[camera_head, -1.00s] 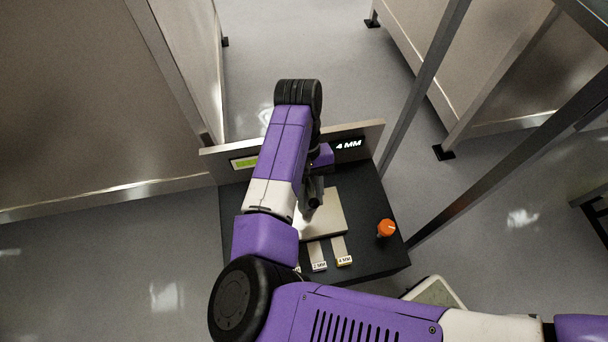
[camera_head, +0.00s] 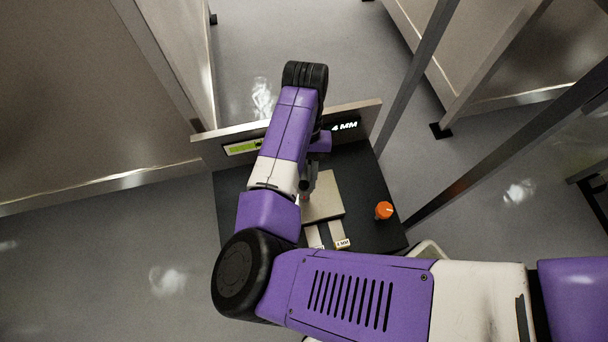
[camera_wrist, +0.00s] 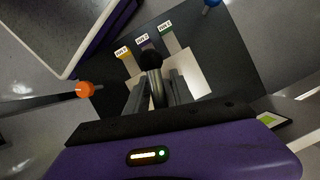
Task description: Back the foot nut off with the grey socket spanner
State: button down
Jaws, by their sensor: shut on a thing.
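My gripper (camera_wrist: 157,92) shows in the wrist view with its two grey fingers shut on a dark grey tool (camera_wrist: 151,62) with a round dark end. It looks like the grey socket spanner. The tool is over the pale square plate (camera_wrist: 199,72), and I cannot tell whether it touches anything below. In the head view my arm hides most of the gripper, which is above the left part of the plate (camera_head: 329,190). I cannot make out the foot nut in either view.
A dark bench (camera_head: 372,233) carries the plate, labelled strips (camera_wrist: 167,40) and an orange knob (camera_head: 384,210). A back panel (camera_head: 364,115) bears a "4 MM" sign and a green display (camera_head: 242,147). A blue knob (camera_wrist: 211,3) is at the wrist view's top edge. Metal posts (camera_head: 413,85) stand right.

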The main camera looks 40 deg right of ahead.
jog(key=shift+r+p, duration=0.15)
jog(key=shift+p, duration=0.25)
jog(key=shift+f+b, duration=1)
jog(key=shift+f, duration=3.15)
